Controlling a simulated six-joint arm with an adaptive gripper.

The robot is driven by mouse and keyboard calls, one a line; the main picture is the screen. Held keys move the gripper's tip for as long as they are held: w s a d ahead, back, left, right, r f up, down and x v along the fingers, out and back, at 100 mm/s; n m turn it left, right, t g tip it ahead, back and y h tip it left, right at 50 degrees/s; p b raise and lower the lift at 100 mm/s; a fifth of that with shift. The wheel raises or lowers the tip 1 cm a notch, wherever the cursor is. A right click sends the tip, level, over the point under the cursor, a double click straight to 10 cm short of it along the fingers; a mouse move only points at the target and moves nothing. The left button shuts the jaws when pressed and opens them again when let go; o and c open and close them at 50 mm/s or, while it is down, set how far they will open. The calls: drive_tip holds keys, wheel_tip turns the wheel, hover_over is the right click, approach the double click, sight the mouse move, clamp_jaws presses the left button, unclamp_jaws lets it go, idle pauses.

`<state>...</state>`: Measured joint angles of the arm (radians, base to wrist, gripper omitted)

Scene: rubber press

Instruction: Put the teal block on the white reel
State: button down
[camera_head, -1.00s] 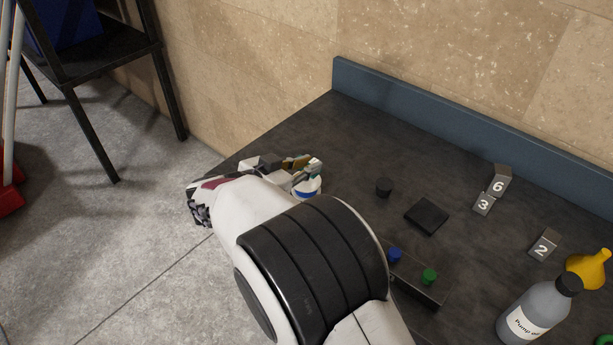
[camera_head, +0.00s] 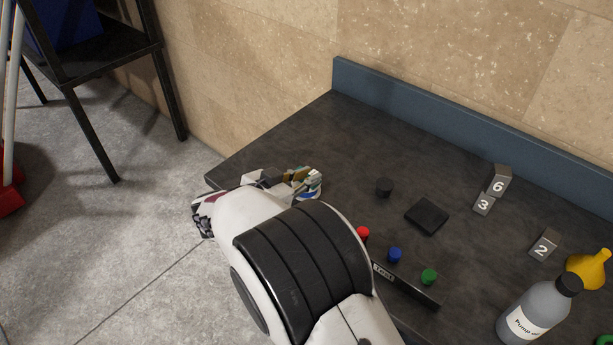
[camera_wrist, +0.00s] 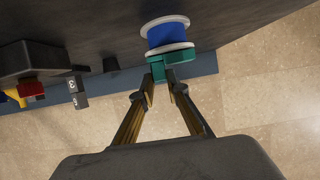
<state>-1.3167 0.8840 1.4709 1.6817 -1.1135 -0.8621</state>
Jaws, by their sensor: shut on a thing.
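The white reel (camera_wrist: 172,48) has pale flanges around a blue middle and shows at the top centre of the wrist view. In the head view it is mostly hidden behind my arm, with a small blue and white part (camera_head: 312,196) showing. The teal block (camera_wrist: 184,62) is between the fingertips of my gripper (camera_wrist: 164,73), which is shut on it. The block is right at the reel's near flange in the wrist view; I cannot tell whether they touch. In the head view my gripper (camera_head: 305,178) is at the reel, near the table's left end.
A black cylinder (camera_head: 384,187) and a flat black square (camera_head: 427,215) lie to the right. Beyond are numbered blocks (camera_head: 497,183), a bottle (camera_head: 533,312) and a yellow funnel (camera_head: 590,269). A button box (camera_head: 410,285) stands in front.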

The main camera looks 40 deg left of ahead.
drive_tip(key=c, duration=2)
unclamp_jaws()
drive_tip(key=shift+f, duration=0.15)
drive_tip(key=shift+o, duration=0.2)
drive_tip(key=shift+s+r, duration=0.1)
drive_tip(key=shift+r, duration=0.1)
drive_tip(key=v, duration=1.1)
drive_tip(key=shift+s+r, duration=0.25)
drive_tip(key=shift+s, duration=0.1)
drive_tip(key=shift+w, duration=0.1)
